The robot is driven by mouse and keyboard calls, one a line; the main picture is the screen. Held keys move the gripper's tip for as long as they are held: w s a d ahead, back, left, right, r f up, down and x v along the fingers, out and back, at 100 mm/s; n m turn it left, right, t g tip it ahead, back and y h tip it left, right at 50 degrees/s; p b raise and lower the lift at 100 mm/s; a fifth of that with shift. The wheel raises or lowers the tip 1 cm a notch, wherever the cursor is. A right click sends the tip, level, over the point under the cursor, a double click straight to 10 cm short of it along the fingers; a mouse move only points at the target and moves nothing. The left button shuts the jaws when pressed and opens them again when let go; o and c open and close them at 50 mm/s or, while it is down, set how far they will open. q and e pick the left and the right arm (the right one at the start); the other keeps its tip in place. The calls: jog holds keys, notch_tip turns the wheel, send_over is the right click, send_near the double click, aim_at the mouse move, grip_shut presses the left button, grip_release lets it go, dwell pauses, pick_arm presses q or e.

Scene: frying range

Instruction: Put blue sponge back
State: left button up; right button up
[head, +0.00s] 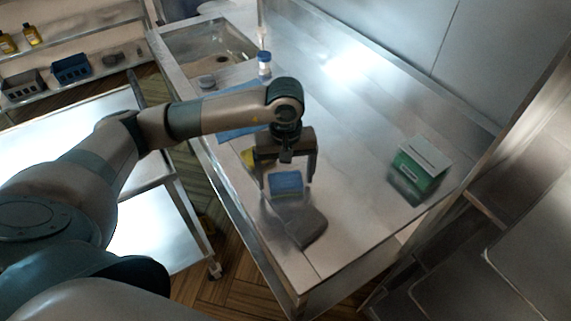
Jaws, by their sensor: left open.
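The blue sponge (286,186) lies on the steel counter, near its front left edge, against or partly over a grey-brown flat item (303,226). My left gripper (287,178) points down over the sponge with its fingers apart, one on each side of it in the picture. I cannot tell whether the fingers touch the sponge. My right gripper is not in view.
A green and white box (418,170) stands on the counter's right. A yellow item (248,157) and a blue flat item (230,136) lie partly behind my arm. A blue-capped container (264,64) stands near the sink (205,50). The left shelf holds blue (71,69) and grey (22,86) bins.

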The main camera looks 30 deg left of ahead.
aim_at(286, 180)
pick_arm(q)
jog(key=shift+r, duration=0.25)
notch_tip(286, 180, up, 12)
jog(key=b, duration=0.4)
dwell(0.7)
